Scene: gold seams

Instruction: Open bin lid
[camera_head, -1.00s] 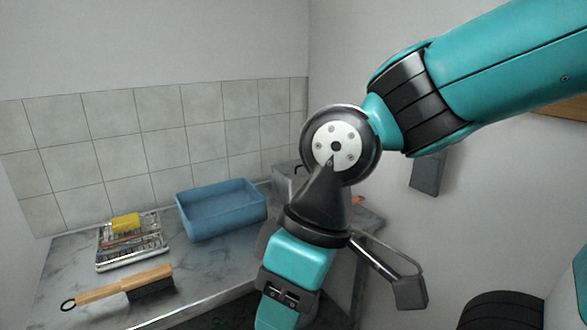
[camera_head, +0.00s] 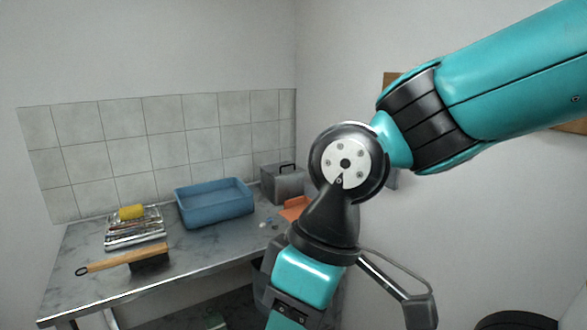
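A grey box with a dark handle on top (camera_head: 283,184) stands at the back right corner of the counter; it looks like the lidded bin, and its top appears closed. Part of it is close behind my arm in the picture. My arm crosses the right half and bends down past the counter's right end. Part of my gripper (camera_head: 419,312), a bracket with a dark pad, shows at the lower right, apart from the box. The rest is hidden or cut off, so its opening cannot be told.
The counter (camera_head: 85,265) holds a blue basin (camera_head: 214,205), a rack (camera_head: 134,235) with a yellow sponge (camera_head: 132,212), and a wooden-handled brush (camera_head: 125,261). An orange item (camera_head: 295,208) lies before the grey box. A tiled wall (camera_head: 180,140) stands behind.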

